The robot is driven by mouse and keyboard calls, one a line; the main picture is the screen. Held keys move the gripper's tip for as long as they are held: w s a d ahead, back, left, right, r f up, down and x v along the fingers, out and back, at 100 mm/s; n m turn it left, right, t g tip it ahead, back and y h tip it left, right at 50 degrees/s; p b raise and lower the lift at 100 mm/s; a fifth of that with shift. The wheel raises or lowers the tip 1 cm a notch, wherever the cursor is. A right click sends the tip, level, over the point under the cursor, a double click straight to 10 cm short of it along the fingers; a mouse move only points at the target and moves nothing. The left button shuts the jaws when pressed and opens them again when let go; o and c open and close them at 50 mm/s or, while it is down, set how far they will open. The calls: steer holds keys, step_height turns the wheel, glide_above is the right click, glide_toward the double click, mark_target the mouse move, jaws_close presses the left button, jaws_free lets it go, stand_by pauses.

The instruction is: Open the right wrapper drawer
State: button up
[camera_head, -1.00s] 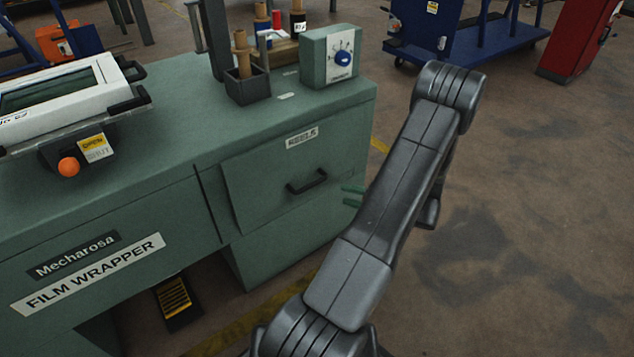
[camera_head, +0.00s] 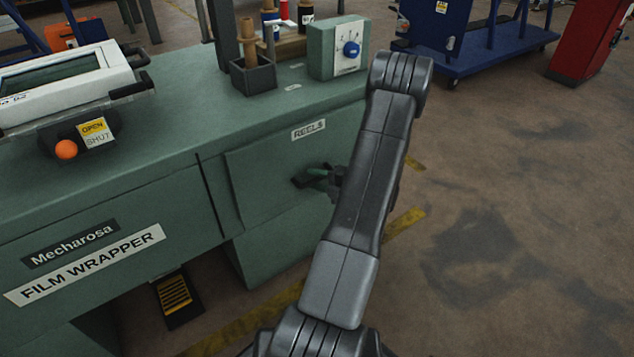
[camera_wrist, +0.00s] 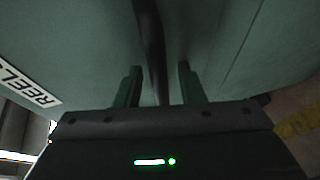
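The right wrapper drawer (camera_head: 262,165) is a green front with a "REELS" label (camera_head: 308,130), and it looks closed. Its dark bar handle (camera_head: 302,181) is partly hidden by my gripper in the head view. My gripper (camera_head: 318,178) is at the handle, its green fingers reaching over it. In the wrist view the handle (camera_wrist: 150,45) runs between the two fingers of my gripper (camera_wrist: 160,82), with a gap visible on each side. The fingers are open around the handle, not closed on it.
The green film wrapper body (camera_head: 120,190) extends left. Floor to the right is clear, with a blue cart (camera_head: 490,45) further back.

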steer(key=shift+c, duration=0.5)
jaws_close()
steer(key=s+d+p, duration=0.3)
steer(key=s+d, duration=0.4)
steer(key=s, duration=0.2)
steer(key=s+d+p, duration=0.4)
steer(key=s+d, duration=0.2)
steer(key=s, duration=0.4)
steer(key=shift+d, duration=0.4)
steer(key=shift+o, duration=0.5)
jaws_free()
